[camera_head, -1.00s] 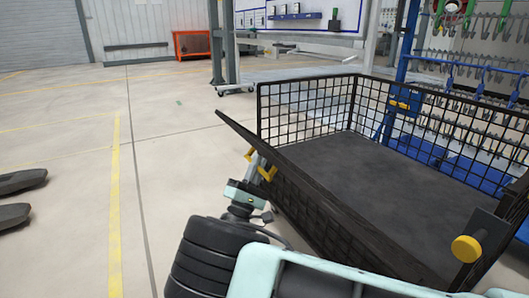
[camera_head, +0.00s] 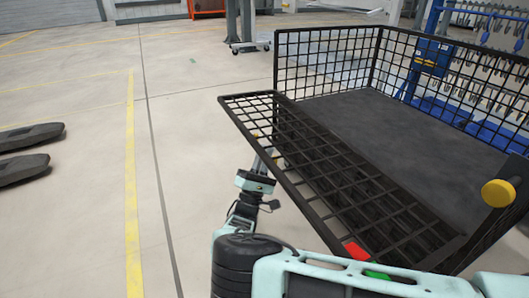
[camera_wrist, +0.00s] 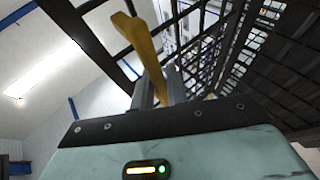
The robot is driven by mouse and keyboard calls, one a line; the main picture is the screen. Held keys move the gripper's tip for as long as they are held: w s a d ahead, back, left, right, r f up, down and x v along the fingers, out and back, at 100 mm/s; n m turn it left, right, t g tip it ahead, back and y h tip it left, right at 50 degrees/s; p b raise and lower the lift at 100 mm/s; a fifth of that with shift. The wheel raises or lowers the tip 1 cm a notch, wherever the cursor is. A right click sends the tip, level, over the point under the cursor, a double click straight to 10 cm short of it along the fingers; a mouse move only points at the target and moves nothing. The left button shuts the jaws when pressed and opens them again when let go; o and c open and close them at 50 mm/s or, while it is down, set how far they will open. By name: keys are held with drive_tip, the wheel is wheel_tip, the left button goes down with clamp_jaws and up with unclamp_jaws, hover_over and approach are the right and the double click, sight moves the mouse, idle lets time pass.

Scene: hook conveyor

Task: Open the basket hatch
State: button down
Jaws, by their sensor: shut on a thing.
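The basket (camera_head: 290,36) is a black wire-mesh crate with a dark flat floor, at the right of the head view. Its hatch (camera_head: 262,100) is a mesh panel on the near left side, tilted outward and down from the basket. Hatch bars show behind the handle.
A yellow round knob (camera_head: 497,193) is on the basket's right side. Red and green pieces lie near the hatch's lower end. A blue rack (camera_head: 432,55) with hooks stands behind the basket. Dark forks (camera_head: 25,165) lie at far left. The floor between is clear.

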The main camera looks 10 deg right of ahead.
drive_tip(key=shift+a+f, duration=0.1)
drive_tip(key=shift+a, duration=0.1)
drive_tip(key=c, duration=1.5)
unclamp_jaws()
drive_tip(key=b+v, duration=0.8)
drive_tip(key=v, duration=0.9)
drive_tip(key=shift+s+f+b, duration=0.2)
drive_tip(key=shift+f+b, duration=0.1)
drive_tip(key=shift+b, duration=0.1)
